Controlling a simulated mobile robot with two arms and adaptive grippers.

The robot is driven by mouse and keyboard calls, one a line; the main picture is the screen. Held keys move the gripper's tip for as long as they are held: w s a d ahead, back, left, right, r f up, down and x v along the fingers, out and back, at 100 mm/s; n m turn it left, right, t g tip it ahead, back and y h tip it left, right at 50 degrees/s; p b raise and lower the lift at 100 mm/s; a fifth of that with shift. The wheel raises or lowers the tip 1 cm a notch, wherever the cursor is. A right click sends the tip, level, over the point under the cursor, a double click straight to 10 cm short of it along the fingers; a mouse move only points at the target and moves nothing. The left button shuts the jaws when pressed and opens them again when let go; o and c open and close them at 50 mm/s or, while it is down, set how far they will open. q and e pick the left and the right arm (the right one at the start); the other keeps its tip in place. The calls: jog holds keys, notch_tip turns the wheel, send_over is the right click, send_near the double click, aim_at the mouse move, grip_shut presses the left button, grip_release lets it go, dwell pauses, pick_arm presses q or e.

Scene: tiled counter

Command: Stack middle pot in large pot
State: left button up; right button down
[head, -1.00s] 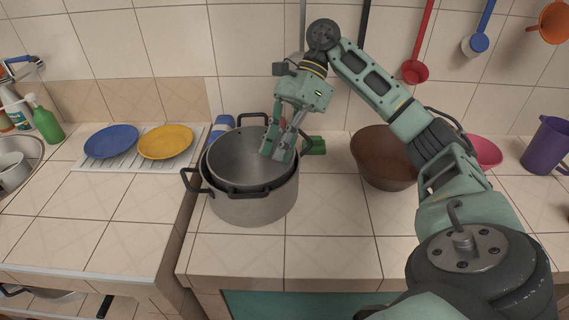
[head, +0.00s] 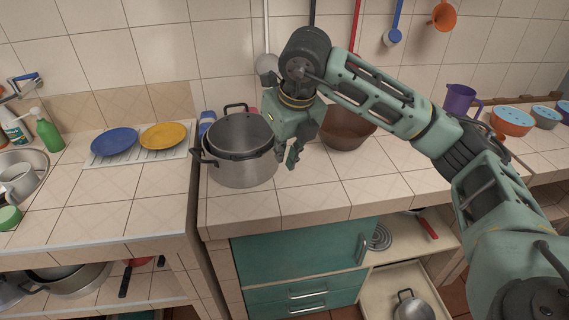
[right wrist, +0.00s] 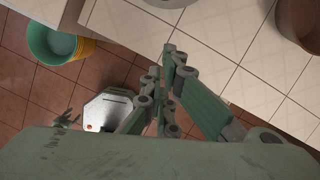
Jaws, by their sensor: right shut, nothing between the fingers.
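The large pot (head: 240,173) is a grey metal pot with black handles, upright on the counter near its left edge. The middle pot (head: 238,130), also grey with black handles, sits inside it, its rim and handles showing around the top. How deep it rests is hidden. My right gripper (head: 291,158) is just right of the pots, pointing down, shut and empty, apart from both rims. In the right wrist view its fingers (right wrist: 173,62) are together over the counter edge, and a bit of grey pot shows at the top edge. My left gripper is not clearly seen.
A brown bowl (head: 346,132) stands right of my gripper, partly behind the arm. Blue (head: 114,142) and yellow (head: 163,136) plates lie on the left counter, across a gap. A purple jug (head: 460,102) stands far right. The counter front is clear.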

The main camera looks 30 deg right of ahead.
pick_arm(q)
jog(key=shift+w+r+p, duration=0.15)
jog(key=shift+r+p, duration=0.95)
jog(key=shift+r, duration=0.05)
jog(key=shift+w+r+p, duration=0.15)
jog(key=shift+r+p, duration=0.95)
jog(key=shift+r, duration=0.05)
pick_arm(e)
jog(key=w+f, duration=0.6)
jog(key=f, duration=0.3)
jog(key=shift+w+a, duration=0.25)
jog(key=shift+w, duration=0.15)
pick_arm(q)
jog(key=shift+w+f+b, duration=0.45)
jog(key=shift+f+b, duration=0.4)
jog(key=shift+b, duration=0.05)
pick_arm(e)
jog(key=shift+w, duration=0.9)
